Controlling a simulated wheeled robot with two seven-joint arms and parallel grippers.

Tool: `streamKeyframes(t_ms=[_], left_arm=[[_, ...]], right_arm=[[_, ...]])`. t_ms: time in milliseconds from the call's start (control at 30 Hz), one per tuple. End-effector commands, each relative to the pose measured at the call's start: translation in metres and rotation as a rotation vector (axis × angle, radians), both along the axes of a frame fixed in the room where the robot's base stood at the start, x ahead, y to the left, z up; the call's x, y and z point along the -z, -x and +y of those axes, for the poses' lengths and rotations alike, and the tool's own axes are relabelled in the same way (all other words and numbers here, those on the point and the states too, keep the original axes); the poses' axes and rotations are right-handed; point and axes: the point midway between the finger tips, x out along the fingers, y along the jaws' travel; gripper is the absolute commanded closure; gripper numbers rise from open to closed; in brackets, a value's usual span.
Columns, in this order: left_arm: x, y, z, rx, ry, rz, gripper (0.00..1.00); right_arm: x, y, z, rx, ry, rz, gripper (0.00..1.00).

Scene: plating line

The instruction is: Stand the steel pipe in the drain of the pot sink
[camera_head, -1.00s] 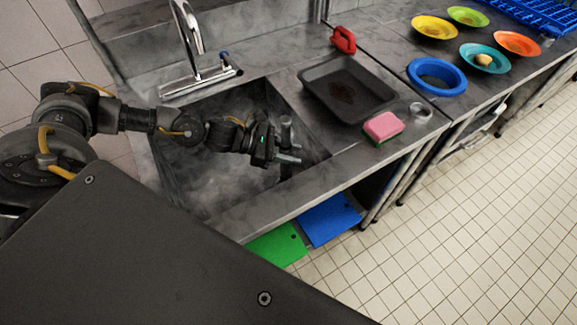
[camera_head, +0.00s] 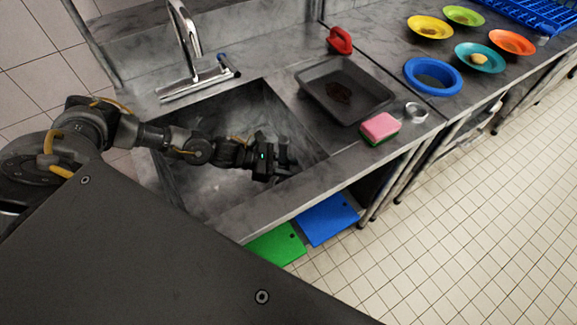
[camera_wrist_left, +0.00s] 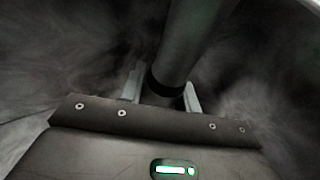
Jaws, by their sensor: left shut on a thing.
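My left gripper (camera_head: 284,162) is low inside the pot sink (camera_head: 210,187), near its right end. In the left wrist view the steel pipe (camera_wrist_left: 198,35) is a grey cylinder with a dark band, between the two fingers of my left gripper (camera_wrist_left: 163,92). The fingers are shut on it. The pipe looks tilted in that view and runs out of the top of the picture. In the head view the gripper and the dark basin make the pipe hard to make out. The drain cannot be made out, nor whether the pipe touches it. My right gripper is not in view.
A chrome tap (camera_head: 188,45) stands behind the sink. Right of the basin are a dark tray (camera_head: 313,92), a pink and green sponge (camera_head: 380,128), a metal ring (camera_head: 417,111) and a red-handled thing (camera_head: 341,40). A blue bowl (camera_head: 434,89) and several coloured plates stand farther right.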

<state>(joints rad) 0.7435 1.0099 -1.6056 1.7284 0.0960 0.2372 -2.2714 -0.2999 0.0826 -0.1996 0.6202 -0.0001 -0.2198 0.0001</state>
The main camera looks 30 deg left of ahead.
Motion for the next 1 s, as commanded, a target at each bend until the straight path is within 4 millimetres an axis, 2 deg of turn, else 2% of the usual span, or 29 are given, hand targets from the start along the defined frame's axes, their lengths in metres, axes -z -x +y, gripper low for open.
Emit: streamKeyframes(t_ms=[33, 67, 233, 567, 667, 1000], left_arm=[[0.003, 0.000, 0.000, 0.000, 0.001, 0.000, 0.98], [0.003, 0.000, 0.000, 0.000, 0.000, 0.000, 0.67], [0.002, 0.000, 0.000, 0.000, 0.000, 0.000, 0.46], [-0.003, 0.000, 0.000, 0.000, 0.000, 0.000, 0.46], [-0.003, 0.005, 0.011, -0.002, -0.002, 0.001, 0.46], [-0.029, 0.035, 0.068, -0.003, -0.003, 0.000, 0.46]], right_arm=[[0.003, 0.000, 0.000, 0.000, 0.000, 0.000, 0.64], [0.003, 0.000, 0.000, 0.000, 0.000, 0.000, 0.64], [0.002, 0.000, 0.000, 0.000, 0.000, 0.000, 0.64], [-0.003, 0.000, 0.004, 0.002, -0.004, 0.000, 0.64], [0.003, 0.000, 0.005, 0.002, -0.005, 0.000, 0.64], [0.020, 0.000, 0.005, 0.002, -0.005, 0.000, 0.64]])
